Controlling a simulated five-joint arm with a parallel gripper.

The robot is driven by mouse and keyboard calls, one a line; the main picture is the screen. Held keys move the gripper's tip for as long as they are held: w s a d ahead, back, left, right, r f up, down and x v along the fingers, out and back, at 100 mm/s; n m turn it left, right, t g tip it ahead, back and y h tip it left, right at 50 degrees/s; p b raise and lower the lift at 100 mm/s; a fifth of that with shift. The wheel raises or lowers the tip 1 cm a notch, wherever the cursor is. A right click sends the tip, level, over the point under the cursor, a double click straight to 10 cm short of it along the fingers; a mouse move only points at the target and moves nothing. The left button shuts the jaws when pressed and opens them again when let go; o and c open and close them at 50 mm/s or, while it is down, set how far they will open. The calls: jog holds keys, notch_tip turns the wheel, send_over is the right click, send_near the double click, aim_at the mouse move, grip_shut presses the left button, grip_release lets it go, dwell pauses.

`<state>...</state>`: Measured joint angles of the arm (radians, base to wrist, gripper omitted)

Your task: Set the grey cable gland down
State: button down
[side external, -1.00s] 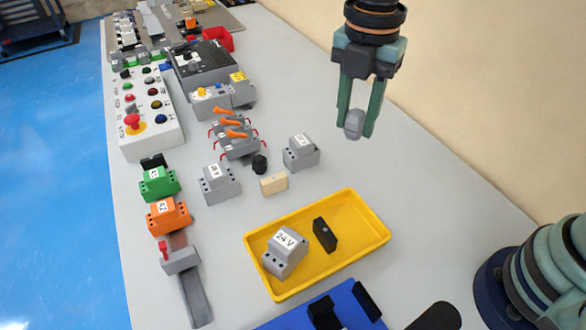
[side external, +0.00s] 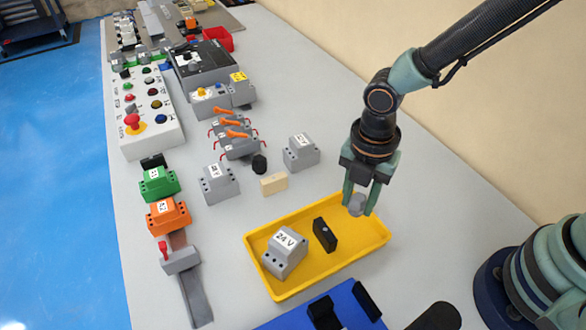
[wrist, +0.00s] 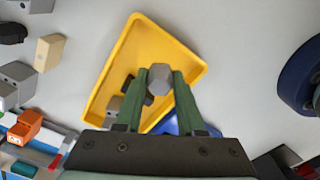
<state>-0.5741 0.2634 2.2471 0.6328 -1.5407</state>
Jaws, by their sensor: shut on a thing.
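The grey cable gland (side external: 356,204) is held between the fingertips of my gripper (side external: 359,202). In the wrist view the gland (wrist: 159,79) shows as a grey hexagonal piece between the two green fingers (wrist: 162,82). In the side view it appears over the right part of the yellow tray (side external: 317,278); the tray also shows behind it in the wrist view (wrist: 188,58). Its exact height above the tray floor is hard to tell.
The tray holds a grey 24 V block (side external: 285,252) and a black block (side external: 325,235). A beige block (side external: 274,184), a black knob (side external: 260,164) and a grey module (side external: 301,152) stand behind it. A blue fixture (side external: 345,312) is in front. Bare table lies right of the tray.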

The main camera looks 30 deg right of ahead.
aim_at(351, 226)
jog(key=shift+f, duration=2.45)
jog(key=shift+f, duration=0.1)
jog(key=c, duration=0.5)
grip_release()
